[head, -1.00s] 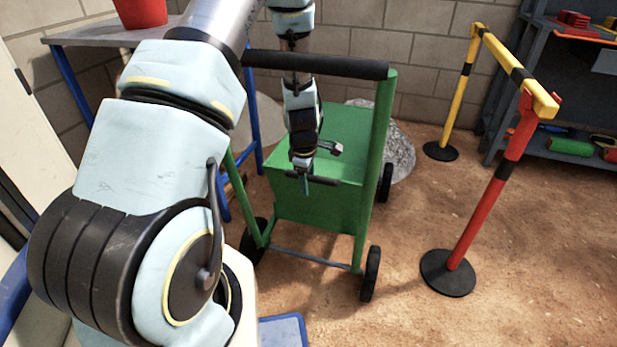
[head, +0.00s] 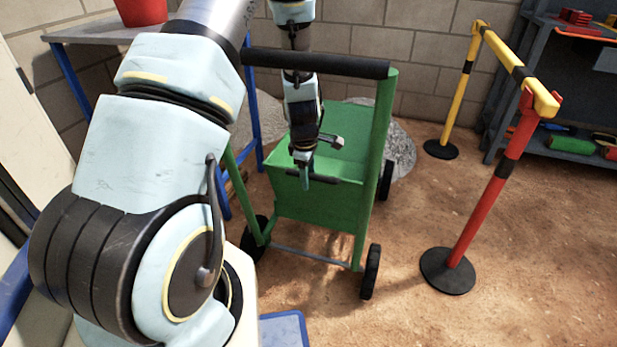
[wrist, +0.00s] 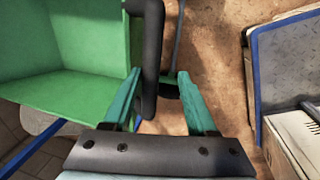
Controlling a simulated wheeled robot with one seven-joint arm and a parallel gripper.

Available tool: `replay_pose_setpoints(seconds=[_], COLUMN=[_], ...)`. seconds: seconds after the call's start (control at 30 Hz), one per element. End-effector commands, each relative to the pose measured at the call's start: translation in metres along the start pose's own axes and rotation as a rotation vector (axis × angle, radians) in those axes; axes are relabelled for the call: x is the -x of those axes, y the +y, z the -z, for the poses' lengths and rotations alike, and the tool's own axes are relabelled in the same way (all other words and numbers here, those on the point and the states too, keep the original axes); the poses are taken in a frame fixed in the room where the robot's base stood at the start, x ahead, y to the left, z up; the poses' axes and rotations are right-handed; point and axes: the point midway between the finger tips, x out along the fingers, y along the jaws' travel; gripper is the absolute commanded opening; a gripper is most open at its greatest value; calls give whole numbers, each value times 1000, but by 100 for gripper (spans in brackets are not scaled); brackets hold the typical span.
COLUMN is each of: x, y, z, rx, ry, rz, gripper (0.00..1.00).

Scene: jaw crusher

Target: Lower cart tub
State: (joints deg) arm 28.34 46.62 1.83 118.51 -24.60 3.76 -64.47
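The green cart (head: 380,170) stands on the dirt floor in the head view, with a tall frame and a black push bar (head: 315,64). Its green tub (head: 320,205) sits low in the frame, and its open inside shows. The tub also fills the upper left of the wrist view (wrist: 75,90). A short black handle (head: 322,180) runs along the tub's near edge. My gripper (head: 305,175) is at this handle, pointing down. In the wrist view my gripper (wrist: 160,75) has its teal fingers apart, with the black handle (wrist: 150,50) between them, nearer the left finger.
A red post (head: 485,200) and a yellow post (head: 460,95) with a rail stand to the right. A grey shelf (head: 545,110) is behind them. A blue-legged table (head: 90,38) with a red bucket (head: 141,12) is at the left. A grey rubble pile (head: 400,150) lies behind the cart.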

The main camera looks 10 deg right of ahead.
Motion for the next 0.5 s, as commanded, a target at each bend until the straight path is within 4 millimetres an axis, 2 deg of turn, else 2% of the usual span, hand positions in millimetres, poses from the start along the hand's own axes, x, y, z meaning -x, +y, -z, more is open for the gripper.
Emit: replay_pose_setpoints(seconds=[0.03, 0.3, 0.5], x=[12, 66, 90], y=[1, 1, 0], z=[-1, -1, 0], rx=[-1, -1, -1], ry=[0, 0, 0], rz=[-3, -2, -1], gripper=[57, 57, 57])
